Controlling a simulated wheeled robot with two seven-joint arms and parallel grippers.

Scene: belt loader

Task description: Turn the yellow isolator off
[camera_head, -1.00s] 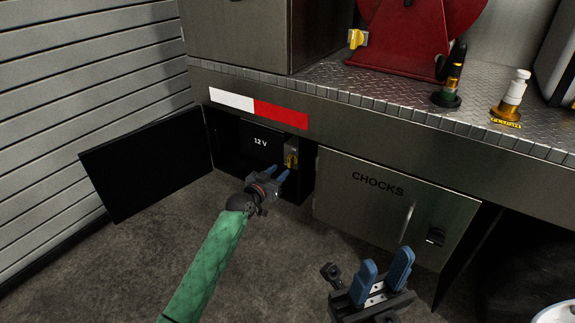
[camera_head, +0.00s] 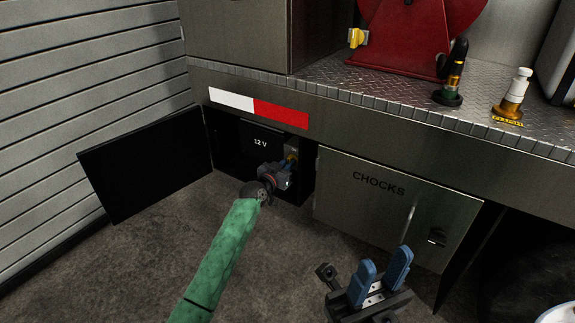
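The yellow isolator (camera_head: 292,157) sits on a grey plate inside the open 12 V compartment (camera_head: 230,150), at its right side. Only a small part of its yellow knob shows; my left gripper covers the rest.
The compartment's black door (camera_head: 148,165) stands open to the left. The CHOCKS door (camera_head: 385,205) is shut on the right. On the deck above are a red reel (camera_head: 415,35) with a yellow handle (camera_head: 357,38), and two fittings (camera_head: 447,92) (camera_head: 513,95).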

